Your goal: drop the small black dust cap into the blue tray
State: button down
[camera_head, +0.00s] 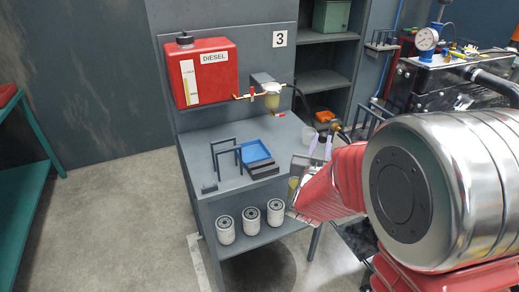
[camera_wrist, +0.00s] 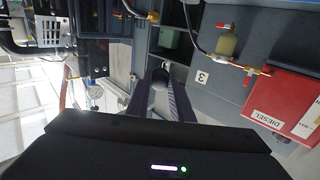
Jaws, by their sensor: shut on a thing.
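The blue tray (camera_head: 256,151) lies on the grey bench top in the head view, behind a low dark rack. My gripper (camera_head: 320,146) is to the right of the tray, near the bench's right edge, with its pale fingers pointing up and away. In the wrist view my gripper (camera_wrist: 160,88) is shut on a small dark piece, which looks like the black dust cap (camera_wrist: 160,76), between the fingertips. The cap is too small to make out in the head view. The tray does not show in the wrist view.
A red diesel tank (camera_head: 203,72) and a fuel filter (camera_head: 271,94) are mounted behind the bench. Dark frame stands (camera_head: 226,155) are beside the tray. White filters (camera_head: 250,220) stand on the lower shelf. An engine (camera_head: 450,75) is at the right.

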aim_at(253, 153)
jog(key=z, duration=0.3)
jog(key=i, duration=0.5)
jog(key=u, duration=2.3)
jog(key=i, duration=0.6)
jog(key=z, duration=0.2)
jog(key=k, duration=0.2)
jog(key=u, duration=0.05)
